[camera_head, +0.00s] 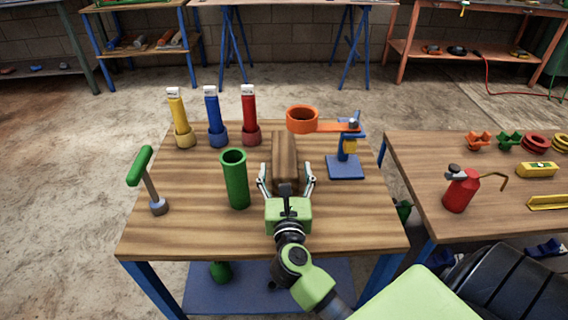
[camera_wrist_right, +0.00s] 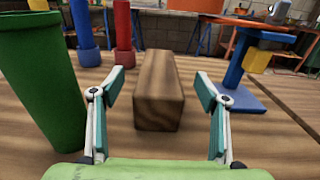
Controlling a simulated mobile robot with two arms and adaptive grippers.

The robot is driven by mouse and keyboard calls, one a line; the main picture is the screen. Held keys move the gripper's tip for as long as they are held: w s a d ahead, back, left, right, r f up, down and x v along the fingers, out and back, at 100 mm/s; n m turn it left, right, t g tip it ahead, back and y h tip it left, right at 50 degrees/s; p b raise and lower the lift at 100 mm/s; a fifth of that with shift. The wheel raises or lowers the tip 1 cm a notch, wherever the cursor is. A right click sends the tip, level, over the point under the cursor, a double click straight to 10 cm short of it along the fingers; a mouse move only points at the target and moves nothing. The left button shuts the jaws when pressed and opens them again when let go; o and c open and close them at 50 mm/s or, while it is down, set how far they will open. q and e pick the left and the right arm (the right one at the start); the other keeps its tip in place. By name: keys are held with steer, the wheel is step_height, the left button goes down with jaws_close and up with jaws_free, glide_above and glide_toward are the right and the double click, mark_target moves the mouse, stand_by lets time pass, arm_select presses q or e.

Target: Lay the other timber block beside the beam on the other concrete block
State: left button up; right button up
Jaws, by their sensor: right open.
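A brown timber block (camera_head: 284,152) lies lengthwise on the wooden table, its long side pointing away from me. It also shows in the wrist view (camera_wrist_right: 158,90). My right gripper (camera_head: 286,176) is open at the near end of the block. In the wrist view its two fingers (camera_wrist_right: 162,92) stand on either side of the block's near end, with a gap on both sides. My left gripper is not in view. I see no beam and no concrete block in these frames.
A green tube (camera_head: 235,180) stands close to the left of my right gripper. A blue stand (camera_head: 346,165) with an orange ring (camera_head: 302,119) is on the right. Yellow, blue and red cylinders stand behind left. A second table (camera_head: 430,170) holds a red oil can (camera_head: 460,190).

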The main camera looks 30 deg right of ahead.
mark_target(284, 160)
step_height(284, 160, down, 4)
steer(key=shift+r+b, duration=0.2)
steer(key=shift+b, duration=0.5)
steer(key=shift+r+x, duration=0.25)
steer(key=shift+x, duration=3.5)
steer(key=c, duration=1.4)
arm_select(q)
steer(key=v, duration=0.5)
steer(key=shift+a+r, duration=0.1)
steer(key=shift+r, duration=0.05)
arm_select(e)
steer(key=c, duration=0.4)
steer(key=shift+r, duration=0.1)
